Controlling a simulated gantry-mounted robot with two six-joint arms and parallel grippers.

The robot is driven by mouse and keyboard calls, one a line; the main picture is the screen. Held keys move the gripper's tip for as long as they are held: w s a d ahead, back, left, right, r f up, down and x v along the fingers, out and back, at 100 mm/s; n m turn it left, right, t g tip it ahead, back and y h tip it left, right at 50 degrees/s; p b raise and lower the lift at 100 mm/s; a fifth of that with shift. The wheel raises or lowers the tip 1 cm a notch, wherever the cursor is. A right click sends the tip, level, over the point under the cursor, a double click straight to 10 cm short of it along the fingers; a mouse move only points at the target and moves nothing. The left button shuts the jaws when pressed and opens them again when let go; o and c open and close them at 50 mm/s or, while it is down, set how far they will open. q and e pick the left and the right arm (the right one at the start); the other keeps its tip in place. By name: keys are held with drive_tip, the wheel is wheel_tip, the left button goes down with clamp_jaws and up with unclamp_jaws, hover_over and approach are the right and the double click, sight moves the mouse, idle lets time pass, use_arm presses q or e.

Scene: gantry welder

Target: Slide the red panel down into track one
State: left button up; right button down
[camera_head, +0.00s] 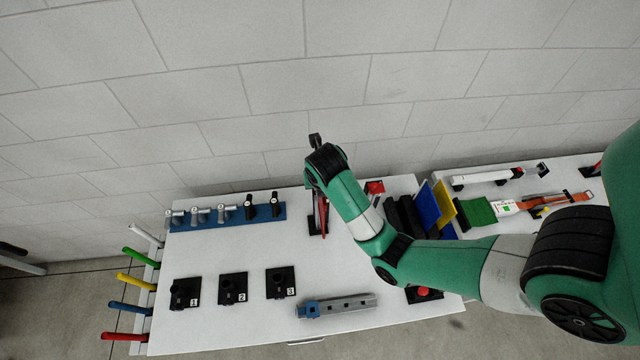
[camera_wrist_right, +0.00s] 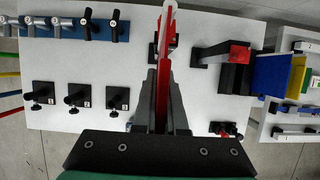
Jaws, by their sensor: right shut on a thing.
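The thin red panel (camera_wrist_right: 163,85) stands nearly edge-on in the middle of the right wrist view, between the two dark fingers of my right gripper (camera_wrist_right: 164,78). The fingers are shut on it. In the head view a narrow red strip of the panel (camera_head: 323,213) shows below my right wrist, over or beside a small black base (camera_head: 313,226). I cannot tell whether the panel touches this base. No track one label is readable, so I cannot tell which part is track one. My right arm hides part of the area. My left gripper is not in view.
Black blocks (camera_head: 403,215), a blue panel (camera_head: 428,207) and a yellow panel (camera_head: 444,206) stand to the right. A blue rack (camera_head: 228,216) holds several cylinders at the left back. Numbered black holders (camera_head: 233,289) and a grey-blue bar (camera_head: 338,306) occupy the front. The white table (camera_head: 235,252) is clear between.

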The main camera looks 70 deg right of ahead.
idle(0.4)
wheel_tip(320, 180, down, 25)
drive_tip(key=b, duration=2.4)
drive_tip(key=shift+b, duration=0.35)
drive_tip(key=c, duration=1.4)
unclamp_jaws()
drive_tip(key=o, duration=0.5)
drive_tip(key=shift+r, duration=0.15)
idle(0.3)
drive_tip(key=shift+a+r, duration=0.1)
drive_tip(key=p+v, duration=1)
drive_tip(key=p, duration=0.1)
drive_tip(key=shift+w+r, duration=0.1)
drive_tip(key=shift+r, duration=0.1)
drive_tip(key=shift+s+a+r+p, duration=0.25)
drive_tip(key=shift+r+p, duration=0.2)
drive_tip(key=shift+p, duration=0.3)
